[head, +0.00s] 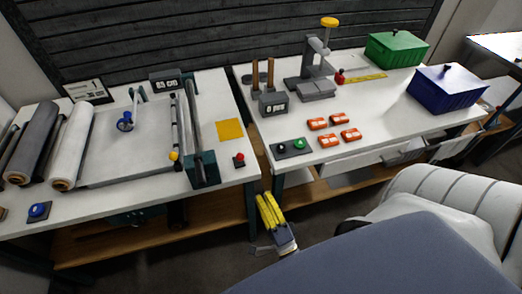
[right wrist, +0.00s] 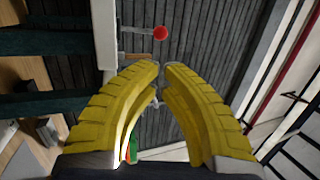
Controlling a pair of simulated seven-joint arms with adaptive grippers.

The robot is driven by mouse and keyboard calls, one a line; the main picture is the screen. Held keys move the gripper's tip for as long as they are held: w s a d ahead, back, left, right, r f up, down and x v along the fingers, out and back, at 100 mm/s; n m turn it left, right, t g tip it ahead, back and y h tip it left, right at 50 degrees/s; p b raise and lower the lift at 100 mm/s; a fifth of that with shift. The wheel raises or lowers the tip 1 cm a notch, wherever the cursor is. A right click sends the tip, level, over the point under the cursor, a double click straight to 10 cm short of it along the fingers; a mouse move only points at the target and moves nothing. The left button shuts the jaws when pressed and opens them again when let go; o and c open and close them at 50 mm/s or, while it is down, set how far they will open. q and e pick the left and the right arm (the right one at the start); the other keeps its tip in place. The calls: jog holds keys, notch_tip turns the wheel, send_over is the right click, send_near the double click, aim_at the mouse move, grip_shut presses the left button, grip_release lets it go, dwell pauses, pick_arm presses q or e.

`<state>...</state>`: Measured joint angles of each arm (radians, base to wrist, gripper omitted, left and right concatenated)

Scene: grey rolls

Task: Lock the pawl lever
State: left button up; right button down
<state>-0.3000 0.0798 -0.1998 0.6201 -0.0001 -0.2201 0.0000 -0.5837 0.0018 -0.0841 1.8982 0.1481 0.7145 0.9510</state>
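My right gripper (head: 265,206) is low in the gap between the two benches in the head view, below their tops. Its yellow fingers (right wrist: 160,72) come together at the tips in the right wrist view, with only a thin gap and nothing between them. A lever with a yellow knob (head: 174,156) stands on the left bench beside a dark green housing (head: 203,169). A red knob (head: 239,158) on a small dark base is at that bench's right corner; a red knob (right wrist: 160,33) shows beyond the fingers. I cannot tell which is the pawl lever. My left gripper is out of view.
A grey roll (head: 37,143) and a white roll (head: 73,147) lie at the left. The right bench carries orange blocks (head: 330,141), a press (head: 312,70), a green crate (head: 397,50) and a blue crate (head: 447,90). The bench edges flank my right gripper.

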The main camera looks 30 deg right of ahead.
aim_at(240, 159)
jog(key=x, duration=1.2)
jog(key=shift+w, duration=0.1)
